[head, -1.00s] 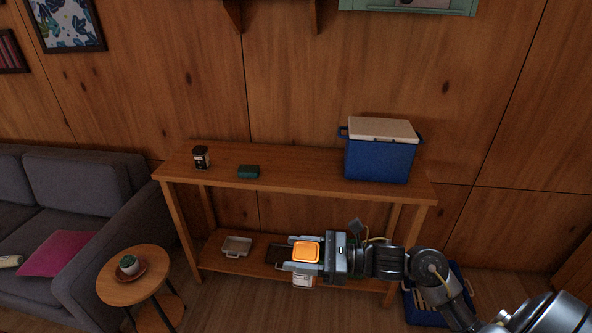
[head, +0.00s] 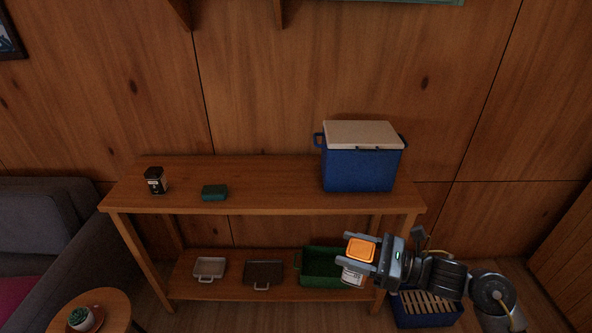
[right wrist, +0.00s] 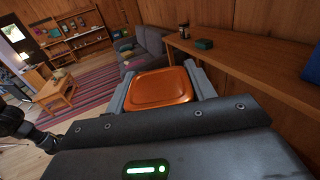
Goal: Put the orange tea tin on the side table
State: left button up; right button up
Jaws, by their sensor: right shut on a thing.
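My right gripper (head: 350,254) is shut on the orange tea tin (head: 361,248), which has an orange lid and a pale label on its side. The gripper holds it upright in front of the long wooden shelf table. In the right wrist view the tin's lid (right wrist: 160,88) fills the space between the two fingers. The small round side table (head: 112,305) stands at the lower left beside the sofa, partly cut off by the frame edge. The held tin is well to its right. My left gripper is not in view.
The long table (head: 255,180) carries a dark jar (head: 155,180), a green box (head: 214,192) and a blue cooler (head: 358,168). Trays lie on its lower shelf. A blue crate (head: 425,318) stands below my arm.

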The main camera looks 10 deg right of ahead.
aim_at(276, 187)
jog(key=u, duration=0.15)
jog(key=i, duration=1.05)
jog(key=u, duration=0.65)
